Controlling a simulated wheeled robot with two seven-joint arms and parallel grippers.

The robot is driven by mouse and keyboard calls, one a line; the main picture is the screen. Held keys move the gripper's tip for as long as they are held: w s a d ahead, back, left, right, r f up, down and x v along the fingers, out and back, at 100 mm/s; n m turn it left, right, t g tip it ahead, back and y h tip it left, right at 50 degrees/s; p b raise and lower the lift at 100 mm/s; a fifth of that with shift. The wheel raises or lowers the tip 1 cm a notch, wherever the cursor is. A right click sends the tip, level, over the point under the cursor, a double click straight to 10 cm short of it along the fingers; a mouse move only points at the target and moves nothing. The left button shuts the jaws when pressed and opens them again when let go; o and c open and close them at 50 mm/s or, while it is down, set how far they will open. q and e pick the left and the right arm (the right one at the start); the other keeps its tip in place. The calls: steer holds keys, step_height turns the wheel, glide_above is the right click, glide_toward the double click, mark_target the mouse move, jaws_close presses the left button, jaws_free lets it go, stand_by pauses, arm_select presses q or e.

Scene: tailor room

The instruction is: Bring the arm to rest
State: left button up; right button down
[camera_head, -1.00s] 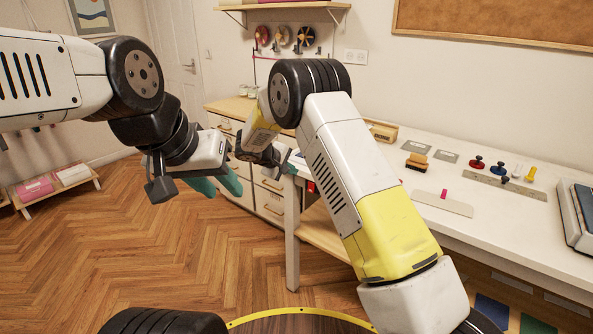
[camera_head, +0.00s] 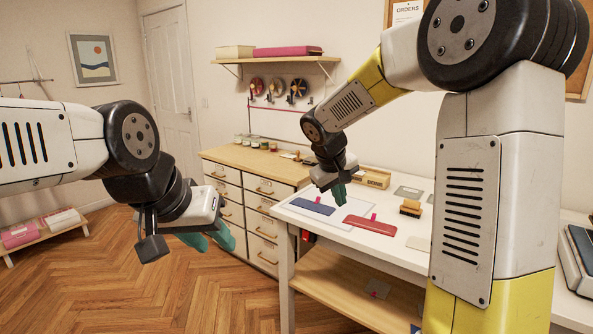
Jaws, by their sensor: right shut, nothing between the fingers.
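My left gripper (camera_head: 208,239) hangs at the left over the wooden floor, clear of the furniture. Its teal fingers show with a gap between them, and nothing is held. My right gripper (camera_head: 339,194) is shut and empty. It points down over the near left part of the white worktable (camera_head: 292,211). Its fingertips appear above a pale mat (camera_head: 352,209), between a blue strip (camera_head: 312,206) and a red strip (camera_head: 370,226). My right arm's upper links fill the right of the view and hide part of the worktable.
A wooden drawer cabinet (camera_head: 233,157) stands behind the worktable, with small jars (camera_head: 255,142) on top. A wooden-handled brush or stamp (camera_head: 411,207) and a wooden box (camera_head: 374,177) lie on the worktable. A low rack (camera_head: 50,235) stands at far left. The floor between is open.

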steer(key=s+d+r+m+y, duration=0.1)
steer(key=s+r+m+y, duration=0.1)
steer(key=s, duration=1.1)
steer(key=s+d+r+m+t+y, duration=0.1)
steer(key=s+d+r+m+y, duration=0.1)
steer(key=s, duration=1.1)
steer(key=shift+s+r+m+y, duration=0.25)
steer(key=shift+r+m+y, duration=0.05)
steer(key=shift+r+y, duration=0.2)
